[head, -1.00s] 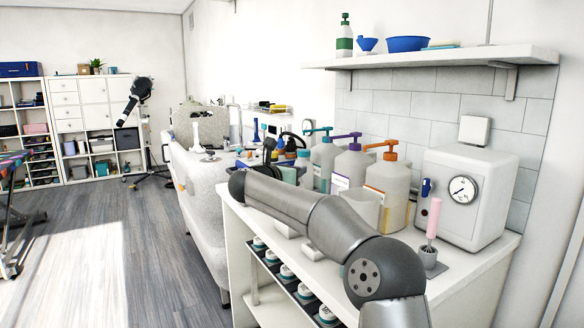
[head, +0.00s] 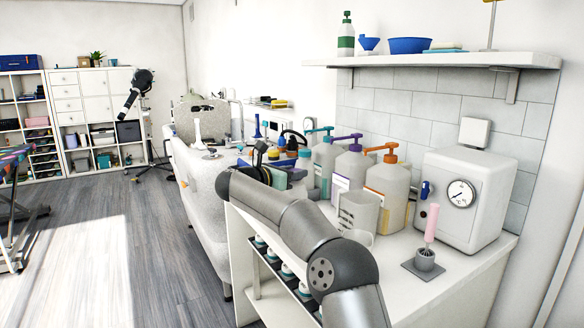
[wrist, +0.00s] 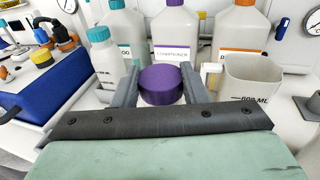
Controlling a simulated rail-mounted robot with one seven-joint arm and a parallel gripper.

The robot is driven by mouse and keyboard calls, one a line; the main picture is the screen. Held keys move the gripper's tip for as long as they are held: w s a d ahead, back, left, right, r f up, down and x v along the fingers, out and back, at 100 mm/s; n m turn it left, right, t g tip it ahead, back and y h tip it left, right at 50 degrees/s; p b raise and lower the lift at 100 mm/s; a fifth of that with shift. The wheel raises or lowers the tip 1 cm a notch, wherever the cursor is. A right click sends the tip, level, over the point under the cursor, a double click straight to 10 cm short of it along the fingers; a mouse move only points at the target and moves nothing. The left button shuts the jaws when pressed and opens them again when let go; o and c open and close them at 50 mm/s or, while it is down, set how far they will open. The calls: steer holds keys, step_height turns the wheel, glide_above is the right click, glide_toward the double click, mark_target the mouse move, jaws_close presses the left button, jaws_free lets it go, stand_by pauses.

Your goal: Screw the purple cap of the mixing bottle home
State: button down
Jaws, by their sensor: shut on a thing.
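The purple cap (wrist: 161,85) shows in the wrist view between the two fingers of my gripper (wrist: 158,86), which is shut on it. The mixing bottle beneath the cap is hidden in the wrist view, so I cannot tell how the cap sits on it. In the head view my arm hides the gripper and the cap.
A clear measuring jug (wrist: 250,82) stands close right of my gripper. Large pump bottles (head: 350,168) stand behind, and a smaller teal-capped bottle (wrist: 103,60) is at the left. A blue box (wrist: 50,85) lies further left. A white dial unit (head: 462,195) stands at the counter's right.

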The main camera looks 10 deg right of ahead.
steer(key=shift+r+m+g+h+p, duration=0.1)
steer(key=shift+m+g+h+p, duration=0.6)
steer(key=shift+p, duration=0.5)
steer(key=shift+g, duration=0.4)
steer(key=c, duration=0.8)
jaws_free()
steer(key=shift+o, duration=0.2)
steer(key=shift+f, duration=0.2)
steer(key=shift+f+t+b, duration=0.2)
steer(key=shift+t+b, duration=0.1)
steer(key=shift+b, duration=0.45)
steer(key=shift+n+t+y+b, duration=0.5)
steer(key=shift+b, duration=0.55)
steer(key=shift+d+b, duration=0.1)
steer(key=shift+b, duration=0.4)
